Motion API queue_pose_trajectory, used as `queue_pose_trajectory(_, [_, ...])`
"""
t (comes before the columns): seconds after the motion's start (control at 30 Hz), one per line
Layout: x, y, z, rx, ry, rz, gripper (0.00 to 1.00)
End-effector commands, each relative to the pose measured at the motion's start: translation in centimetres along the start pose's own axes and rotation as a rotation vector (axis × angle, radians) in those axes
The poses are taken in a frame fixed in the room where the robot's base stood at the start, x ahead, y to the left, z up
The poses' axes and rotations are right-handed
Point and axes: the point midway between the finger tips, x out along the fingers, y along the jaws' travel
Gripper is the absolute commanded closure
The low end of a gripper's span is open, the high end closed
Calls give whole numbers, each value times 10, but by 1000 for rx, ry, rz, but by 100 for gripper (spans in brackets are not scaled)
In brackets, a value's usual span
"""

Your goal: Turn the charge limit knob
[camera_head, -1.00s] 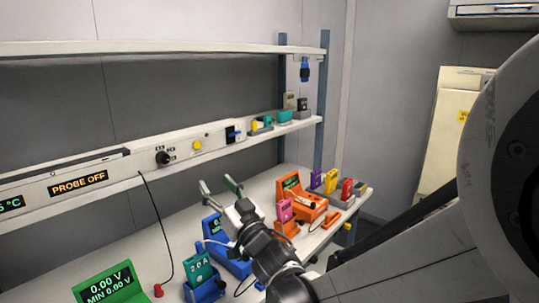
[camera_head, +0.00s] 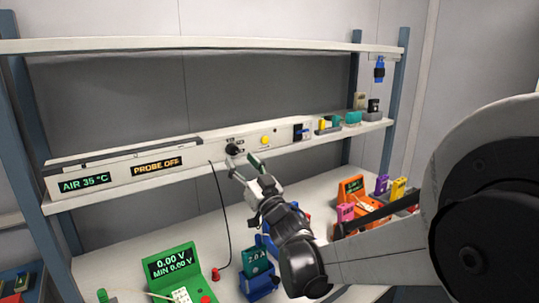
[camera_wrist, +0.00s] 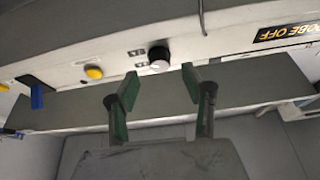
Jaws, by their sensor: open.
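A black round knob (camera_head: 233,149) with small labels above it sits on the front of the white shelf panel. In the wrist view the knob (camera_wrist: 159,57) shows a pale face and lies ahead of the fingertips, a little above the space between them. The knob's pointer is too small to read. My gripper (camera_head: 246,167) is open and empty, just in front of and below the knob in the head view. Its green-padded fingers also show apart in the wrist view (camera_wrist: 160,84). I cannot tell the exact gap, but no contact with the knob shows.
A yellow button (camera_head: 265,141) and a blue-and-black switch (camera_head: 300,132) sit right of the knob. The "PROBE OFF" display (camera_head: 157,167) is left. A black cable (camera_head: 221,205) hangs down to the bench. Green (camera_head: 172,269) and orange (camera_head: 351,190) devices stand below.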

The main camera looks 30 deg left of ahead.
Motion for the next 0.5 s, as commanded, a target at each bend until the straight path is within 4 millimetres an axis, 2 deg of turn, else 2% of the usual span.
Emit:
queue_pose_trajectory(0.1, [17,0,0,1,0,-1,56])
queue_pose_trajectory(0.2, [26,0,0,1,0,-1,56])
queue_pose_trajectory(0.5, [33,0,0,0,0,0,56])
